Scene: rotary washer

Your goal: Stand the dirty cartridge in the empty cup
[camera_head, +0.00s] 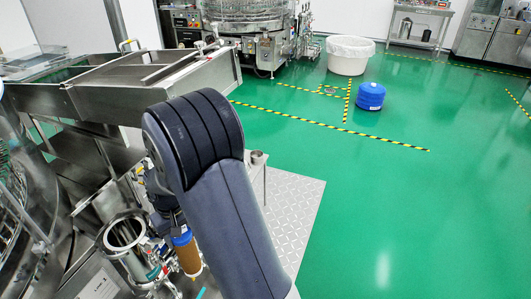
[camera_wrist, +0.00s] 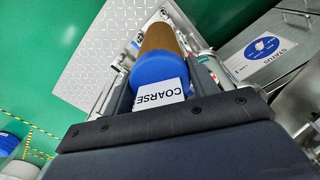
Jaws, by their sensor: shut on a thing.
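My gripper (camera_wrist: 158,80) is shut on a brown cartridge with a blue cap (camera_wrist: 158,75); a white label on the cap reads COARSE. In the head view the brown cartridge (camera_head: 188,258) hangs roughly upright below my gripper (camera_head: 180,232), partly hidden by my arm. An open steel cylinder (camera_head: 124,232) stands just left of the cartridge, apart from it in the picture. A small metal cup (camera_head: 258,157) sits atop a thin post by the tread-plate platform, right of my arm. I cannot tell which of these is the empty cup.
Steel machinery with a chute (camera_head: 160,85) fills the left side. A tread-plate platform (camera_head: 295,205) lies right of my arm. A blue drum (camera_head: 370,96) and a white bin (camera_head: 350,58) stand on the open green floor. A status sign (camera_wrist: 265,50) shows in the wrist view.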

